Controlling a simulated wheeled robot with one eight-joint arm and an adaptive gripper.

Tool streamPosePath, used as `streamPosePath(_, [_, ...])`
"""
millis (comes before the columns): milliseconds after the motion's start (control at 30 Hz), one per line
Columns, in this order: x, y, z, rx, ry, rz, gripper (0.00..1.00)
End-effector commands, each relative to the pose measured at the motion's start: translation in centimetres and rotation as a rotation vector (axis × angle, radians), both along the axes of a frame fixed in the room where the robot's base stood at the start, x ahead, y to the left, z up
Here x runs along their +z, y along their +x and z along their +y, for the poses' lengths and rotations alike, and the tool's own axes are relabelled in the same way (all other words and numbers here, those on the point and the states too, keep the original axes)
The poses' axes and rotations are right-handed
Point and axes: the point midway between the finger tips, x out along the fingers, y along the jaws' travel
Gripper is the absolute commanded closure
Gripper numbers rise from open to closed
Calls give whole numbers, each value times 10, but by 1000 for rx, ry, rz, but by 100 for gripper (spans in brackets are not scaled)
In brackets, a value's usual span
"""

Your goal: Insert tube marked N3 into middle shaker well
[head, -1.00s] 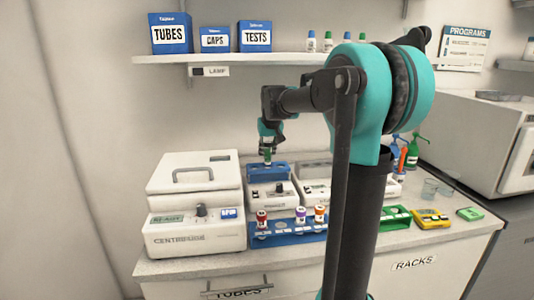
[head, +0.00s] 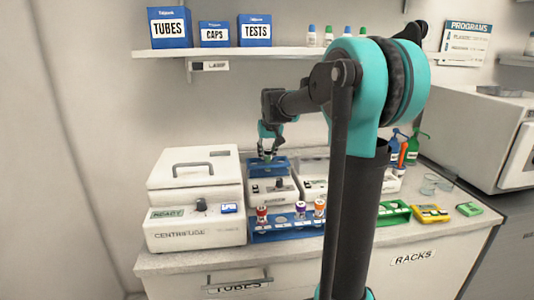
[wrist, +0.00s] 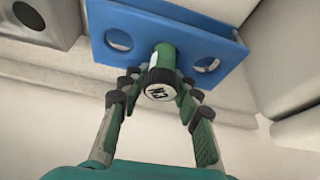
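The N3 tube (wrist: 162,82), green with a pale end face marked N3, is between the fingertips of my gripper (wrist: 164,78) in the wrist view. The fingers look shut on its sides. The tube is lined up with the middle of the blue shaker block (wrist: 185,28) and covers the middle well. Round wells show on either side of it. I cannot tell how deep the tube sits. In the head view my gripper (head: 268,152) is pointing down just above the blue shaker block (head: 266,168); the tube is barely visible there.
The centrifuge (head: 192,205) stands left of the shaker. A blue rack (head: 285,231) with red-, purple- and orange-capped tubes stands in front. Another white device (head: 314,184) is close on the right. A shelf (head: 290,53) runs above.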

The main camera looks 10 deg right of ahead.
Motion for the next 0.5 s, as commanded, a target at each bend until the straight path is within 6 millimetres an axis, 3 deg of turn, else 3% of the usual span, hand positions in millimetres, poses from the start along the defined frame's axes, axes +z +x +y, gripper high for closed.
streamPosePath(367, [1,0,0,0,0,0,53])
streamPosePath(500, [10,-4,0,0,0,0,53])
